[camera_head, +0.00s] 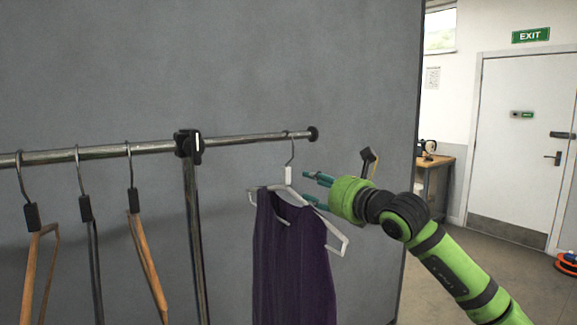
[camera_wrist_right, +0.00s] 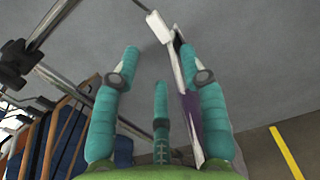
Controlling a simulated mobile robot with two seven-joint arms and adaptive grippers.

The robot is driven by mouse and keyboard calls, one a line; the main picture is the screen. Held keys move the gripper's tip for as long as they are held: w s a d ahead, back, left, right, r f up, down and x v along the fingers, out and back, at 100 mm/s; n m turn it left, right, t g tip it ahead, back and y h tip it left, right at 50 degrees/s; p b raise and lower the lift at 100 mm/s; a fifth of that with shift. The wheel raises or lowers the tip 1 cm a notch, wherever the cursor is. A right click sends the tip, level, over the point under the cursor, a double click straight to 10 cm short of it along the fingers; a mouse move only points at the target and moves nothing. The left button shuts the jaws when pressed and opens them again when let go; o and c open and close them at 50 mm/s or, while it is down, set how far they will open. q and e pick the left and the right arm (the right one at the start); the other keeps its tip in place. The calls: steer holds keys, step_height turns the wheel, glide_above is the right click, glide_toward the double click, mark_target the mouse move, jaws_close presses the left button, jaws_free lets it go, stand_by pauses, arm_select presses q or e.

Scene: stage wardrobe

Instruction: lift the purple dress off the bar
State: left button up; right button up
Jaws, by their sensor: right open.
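The purple dress (camera_head: 290,265) hangs on a white hanger (camera_head: 336,236), whose metal hook goes over the bar (camera_head: 250,139) near its right end. My right gripper (camera_head: 312,188) is open, just right of the hanger's white neck and below the bar. In the right wrist view, the open teal fingers (camera_wrist_right: 159,62) point towards the hanger. The hanger's white neck (camera_wrist_right: 158,26) is just past the fingertips, and a strip of purple dress (camera_wrist_right: 191,106) shows beside the right finger. I cannot tell whether a finger touches the hanger. My left gripper is out of view.
Several other hangers, some wooden (camera_head: 148,262), hang on the left part of the bar. A metal upright with a black clamp (camera_head: 188,144) stands between them and the dress. A grey partition (camera_head: 240,70) is behind. Open floor and a white door (camera_head: 520,150) are at right.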

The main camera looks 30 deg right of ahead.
mark_target(288, 177)
steer(key=w+p, duration=0.3)
steer(key=shift+a+r, duration=0.1)
steer(key=shift+r, duration=0.25)
steer(key=w+p, duration=0.1)
steer(key=w, duration=0.1)
steer(key=w+p, duration=0.2)
steer(key=w, duration=0.1)
steer(key=shift+w+a+f, duration=0.15)
steer(key=shift+w+a, duration=0.15)
steer(key=shift+w, duration=0.05)
steer(key=shift+w+f+p, duration=0.25)
steer(key=shift+w+p, duration=0.1)
steer(key=shift+w, duration=0.8)
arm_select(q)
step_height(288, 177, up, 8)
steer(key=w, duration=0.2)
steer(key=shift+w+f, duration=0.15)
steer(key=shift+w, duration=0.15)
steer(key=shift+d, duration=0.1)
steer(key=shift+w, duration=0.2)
arm_select(e)
jaws_close()
steer(key=shift+r+p, duration=0.75)
steer(key=shift+r, duration=1.15)
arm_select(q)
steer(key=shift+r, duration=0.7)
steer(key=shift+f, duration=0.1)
arm_select(e)
steer(key=shift+f, duration=0.1)
